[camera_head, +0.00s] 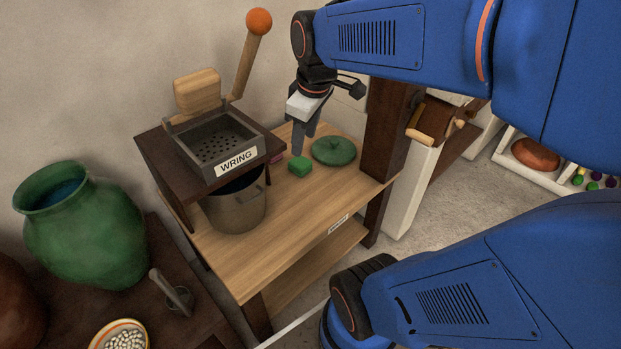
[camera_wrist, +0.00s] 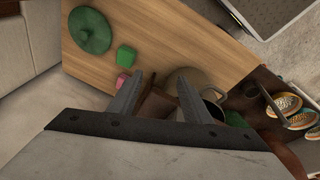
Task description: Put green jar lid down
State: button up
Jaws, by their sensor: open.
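The green jar lid (camera_head: 333,150) is a round dark green disc with a small knob. It lies flat on the light wooden table (camera_head: 270,245) near its back right end. It also shows in the wrist view (camera_wrist: 90,31) at the upper left. My gripper (camera_head: 299,146) is open and empty above the table, to the left of the lid and apart from it. In the wrist view its two fingers (camera_wrist: 157,95) are spread with nothing between them. The green jar (camera_head: 85,225) stands without a lid on the dark table at the left.
A small green block (camera_head: 300,166) lies just left of the lid, close to my fingers. A pink block (camera_wrist: 123,83) is near it. A wringer press (camera_head: 214,140) stands on a dark raised shelf over a metal pot (camera_head: 236,205). A dark post (camera_head: 388,130) rises right of the lid. The table's front is clear.

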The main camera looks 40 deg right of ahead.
jog(key=s+a+f+m+t, duration=0.1)
jog(key=s+a+m, duration=0.4)
jog(key=s, duration=0.5)
jog(key=shift+s+a+f+m+t, duration=0.15)
jog(key=shift+a+f+m+t, duration=0.2)
jog(key=shift+f, duration=0.45)
